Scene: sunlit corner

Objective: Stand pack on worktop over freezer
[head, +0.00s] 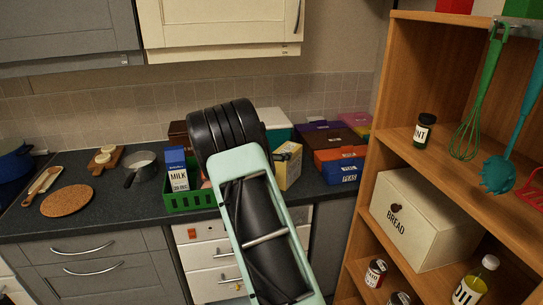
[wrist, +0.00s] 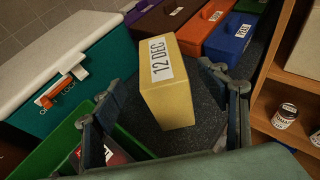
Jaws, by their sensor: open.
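The yellow pack (wrist: 175,100), with a white "12 DEC" label, appears to stand upright on the dark worktop (wrist: 205,117) in the wrist view. In the head view the pack (head: 291,172) is just right of the green crate, partly hidden by my arm. My gripper (wrist: 160,75) is open, with one finger on each side of the pack in the wrist view. Gaps show between the fingers and the pack. The white drawer front (head: 213,256) below this stretch of worktop may be the freezer; my arm covers part of it.
The green crate (head: 190,199) holds a milk carton (head: 177,169) and other items. A teal box (wrist: 75,65) stands behind and left of the pack. Coloured boxes, including a blue one (head: 339,172), stand to its right. A wooden shelf (head: 400,165) borders the right side.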

